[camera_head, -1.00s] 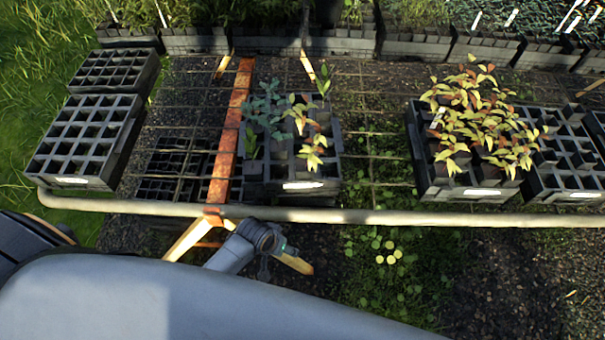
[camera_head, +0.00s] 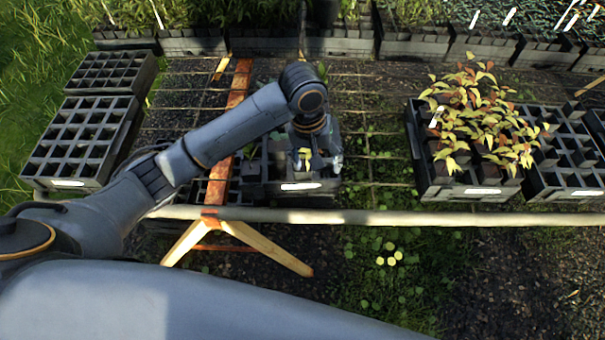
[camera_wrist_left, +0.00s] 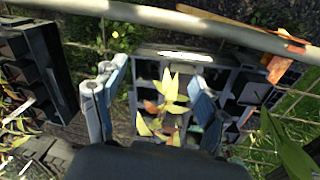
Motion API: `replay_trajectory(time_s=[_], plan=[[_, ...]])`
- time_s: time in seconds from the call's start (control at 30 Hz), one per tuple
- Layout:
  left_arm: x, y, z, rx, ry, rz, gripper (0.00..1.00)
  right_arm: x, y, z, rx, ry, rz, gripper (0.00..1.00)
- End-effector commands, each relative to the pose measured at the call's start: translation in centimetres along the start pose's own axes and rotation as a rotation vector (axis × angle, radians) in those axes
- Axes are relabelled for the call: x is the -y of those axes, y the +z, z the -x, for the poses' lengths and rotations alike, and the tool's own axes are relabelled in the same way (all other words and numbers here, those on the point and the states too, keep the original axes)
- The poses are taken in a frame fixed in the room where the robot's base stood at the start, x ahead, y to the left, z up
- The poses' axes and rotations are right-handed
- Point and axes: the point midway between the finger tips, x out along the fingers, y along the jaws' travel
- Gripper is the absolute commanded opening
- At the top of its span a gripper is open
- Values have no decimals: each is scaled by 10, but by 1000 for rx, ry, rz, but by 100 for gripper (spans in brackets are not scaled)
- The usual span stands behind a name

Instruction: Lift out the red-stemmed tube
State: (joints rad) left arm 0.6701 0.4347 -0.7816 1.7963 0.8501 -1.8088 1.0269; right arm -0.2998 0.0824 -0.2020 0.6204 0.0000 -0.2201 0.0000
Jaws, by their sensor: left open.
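A black celled tray (camera_head: 262,189) with a white label stands on the wire bench in the head view. It also shows in the left wrist view (camera_wrist_left: 228,62). A yellow-leaved plant with some reddish-brown leaves (camera_wrist_left: 165,103) rises from it. Its stem colour and tube are hidden under the leaves. My left gripper (camera_wrist_left: 160,85) is open, pointing down over the tray, with its two fingers on either side of this plant. I cannot tell whether they touch it. In the head view my left gripper (camera_head: 318,160) and arm hide most of the tray's plants.
A tray of yellow and reddish plants (camera_head: 430,187) stands to the right. Empty celled trays (camera_head: 80,140) stand at the left. A pale rail (camera_head: 400,217) runs along the bench's front edge. A leafy green plant (camera_wrist_left: 290,145) is close at the right of the wrist view.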

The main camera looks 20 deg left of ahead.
Motion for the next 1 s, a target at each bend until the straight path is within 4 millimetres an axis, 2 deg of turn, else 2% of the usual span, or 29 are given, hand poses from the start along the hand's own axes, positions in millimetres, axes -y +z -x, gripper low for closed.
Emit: replay_trajectory(time_s=[0.03, 0.2, 0.37, 0.47, 0.73, 1.0], plan=[[7, -15, 14, -3, -36, 43, 73, 2, 0, 0, 0, -2, -1, 72], [23, -38, 45, 12, -112, 178, 73, 6, 0, 0, 0, -7, -3, 72], [31, -45, 54, 17, -140, 235, 73, 7, -1, 0, -1, -8, -4, 72], [33, -44, 42, 21, -144, 242, 73, 7, -1, 1, -1, -8, -4, 72], [40, -43, -9, 20, -141, 240, 73, 3, 0, 5, 0, -3, -4, 72], [43, -42, -32, 18, -140, 238, 73, 0, 0, 8, 1, 1, -3, 72]])
